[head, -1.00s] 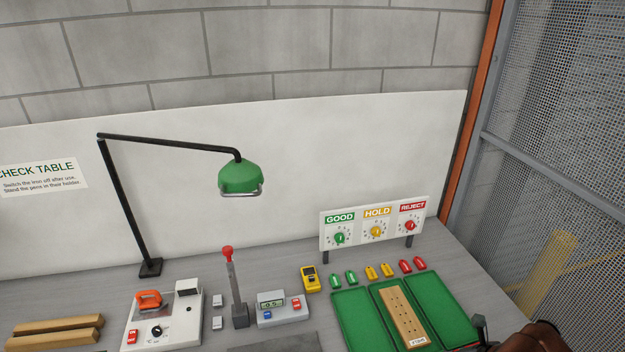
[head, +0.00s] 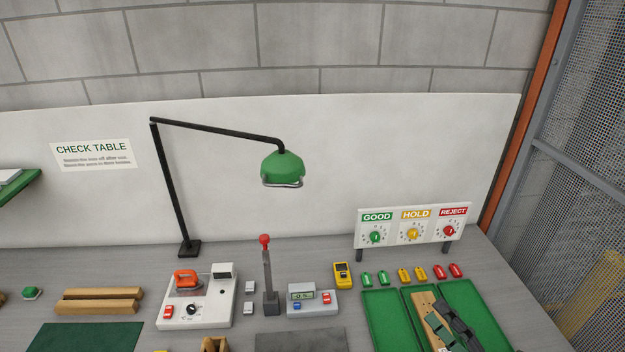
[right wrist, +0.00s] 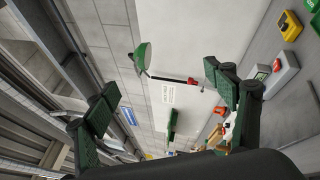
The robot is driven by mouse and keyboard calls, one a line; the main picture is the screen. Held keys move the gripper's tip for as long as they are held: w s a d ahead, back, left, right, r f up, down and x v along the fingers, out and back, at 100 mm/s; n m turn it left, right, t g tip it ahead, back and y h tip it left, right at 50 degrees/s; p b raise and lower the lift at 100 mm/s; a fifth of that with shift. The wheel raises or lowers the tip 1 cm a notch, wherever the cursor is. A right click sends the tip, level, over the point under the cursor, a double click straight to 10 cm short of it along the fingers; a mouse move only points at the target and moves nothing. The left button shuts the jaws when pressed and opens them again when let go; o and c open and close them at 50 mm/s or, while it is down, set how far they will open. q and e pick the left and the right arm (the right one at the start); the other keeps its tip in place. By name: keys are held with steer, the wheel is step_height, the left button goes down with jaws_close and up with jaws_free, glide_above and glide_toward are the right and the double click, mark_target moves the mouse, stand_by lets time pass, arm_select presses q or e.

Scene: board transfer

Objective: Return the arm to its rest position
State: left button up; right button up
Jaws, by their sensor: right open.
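My right gripper (head: 450,323) shows at the lower right of the head view, in front of the green tray. In the right wrist view my right gripper (right wrist: 165,105) has its two dark green fingers wide apart with nothing between them. A tan board with holes (head: 421,302) lies in the tray's middle compartment, partly hidden behind the gripper. The green tray (head: 380,312) has three compartments; the left one looks empty. My left gripper is not in view.
A sign panel with GOOD, HOLD and REJECT dials (head: 413,226) stands behind the tray. Several coloured tags (head: 404,275) lie before it. A red-topped lever (head: 268,275), a meter box (head: 312,301), an iron station (head: 198,298) and a green lamp (head: 282,166) stand further left.

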steer(key=w+d+f+m+t+h, duration=0.1)
steer(key=d+f+m+t+h, duration=0.2)
steer(key=d+m+h, duration=1.2)
steer(key=s+d+f+m+g+h, duration=0.1)
steer(key=s+d+f+m+g, duration=0.1)
steer(key=d+f+m+g, duration=0.45)
steer(key=s+d+f+m+g+h, duration=0.15)
steer(key=f+m, duration=0.25)
steer(key=f, duration=0.6)
steer(key=s+a+f+m+g+y, duration=0.1)
steer(key=s+a+f+g+y, duration=0.15)
steer(key=s+a+f, duration=0.4)
steer(key=s+a+f+m+g+y, duration=0.1)
steer(key=s+a+f+g, duration=0.25)
steer(key=f, duration=0.55)
steer(key=s+a+f+m+g+y, duration=0.1)
steer(key=s+a+f+g+y, duration=0.2)
steer(key=s+f, duration=0.35)
step_height(320, 180, down, 31)
steer(key=s+a+n+g, duration=0.1)
steer(key=s+a, duration=0.1)
steer(key=a, duration=0.1)
steer(key=s+f+g, duration=0.1)
steer(key=s+f, duration=1.6)
steer(key=s, duration=0.1)
steer(key=shift+d+n, duration=0.15)
steer(key=shift+n, duration=0.2)
